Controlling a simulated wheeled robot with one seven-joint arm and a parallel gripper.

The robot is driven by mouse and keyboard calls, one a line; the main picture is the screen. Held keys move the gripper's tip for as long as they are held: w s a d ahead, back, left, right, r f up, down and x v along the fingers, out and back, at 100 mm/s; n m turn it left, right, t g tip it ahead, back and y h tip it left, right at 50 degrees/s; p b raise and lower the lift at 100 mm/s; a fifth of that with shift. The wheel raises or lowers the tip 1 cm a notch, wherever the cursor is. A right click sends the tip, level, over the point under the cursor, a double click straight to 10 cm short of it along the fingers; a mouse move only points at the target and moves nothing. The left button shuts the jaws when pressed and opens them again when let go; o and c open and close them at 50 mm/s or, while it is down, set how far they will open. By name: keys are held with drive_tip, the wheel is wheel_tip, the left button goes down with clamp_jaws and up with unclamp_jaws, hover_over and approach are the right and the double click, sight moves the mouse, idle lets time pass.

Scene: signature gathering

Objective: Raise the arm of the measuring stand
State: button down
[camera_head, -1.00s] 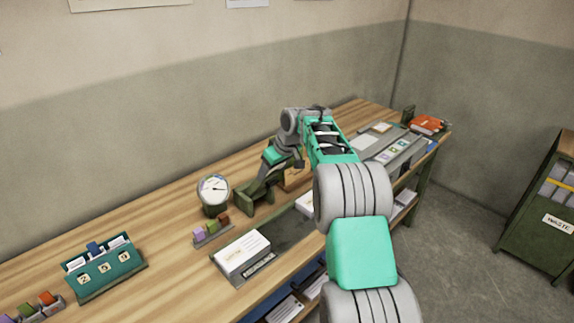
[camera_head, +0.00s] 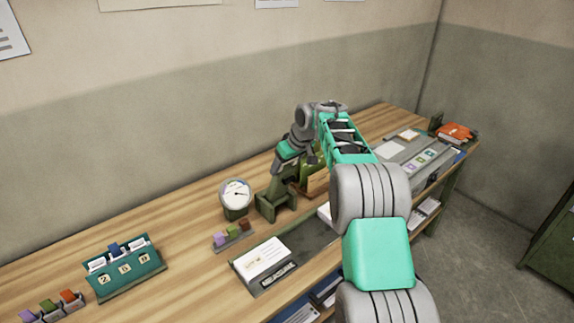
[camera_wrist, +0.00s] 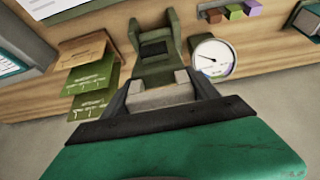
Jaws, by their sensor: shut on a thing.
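The dark green measuring stand (camera_head: 270,206) stands on the wooden bench, just right of a round white dial gauge (camera_head: 236,192). Its arm rises steeply from the base up to my gripper (camera_head: 287,168). In the wrist view my gripper (camera_wrist: 160,95) is shut on the stand's arm (camera_wrist: 160,72), with one finger on each side. The stand's dark green body (camera_wrist: 155,30) shows beyond the fingers, and the dial (camera_wrist: 212,58) is beside it. In the head view my own wrist partly hides the grip.
Small coloured blocks (camera_head: 232,236), a card box (camera_head: 262,258) and a teal card holder (camera_head: 125,268) lie left and in front. A wooden box with green cards (camera_wrist: 90,75) is close beside the stand. Trays (camera_head: 415,153) lie further right.

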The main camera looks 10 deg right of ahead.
drive_tip(key=shift+c, duration=1)
unclamp_jaws()
drive_tip(key=b+v, duration=0.1)
drive_tip(key=v, duration=0.6)
drive_tip(key=shift+r, duration=0.3)
drive_tip(key=shift+s, duration=0.15)
drive_tip(key=s+a+r+m, duration=0.1)
drive_tip(key=s+a, duration=0.2)
drive_tip(key=s, duration=0.5)
drive_tip(key=s+a+r+m, duration=0.1)
drive_tip(key=s+a+r, duration=0.15)
drive_tip(key=s, duration=0.65)
drive_tip(key=s+f+m+h, duration=0.1)
drive_tip(key=s+f, duration=0.3)
drive_tip(key=s, duration=0.5)
drive_tip(key=s+f+m+h, duration=0.1)
drive_tip(key=s+f, duration=0.4)
drive_tip(key=s, duration=0.4)
drive_tip(key=shift+s+m+g, duration=0.35)
drive_tip(key=shift+m+g, duration=0.05)
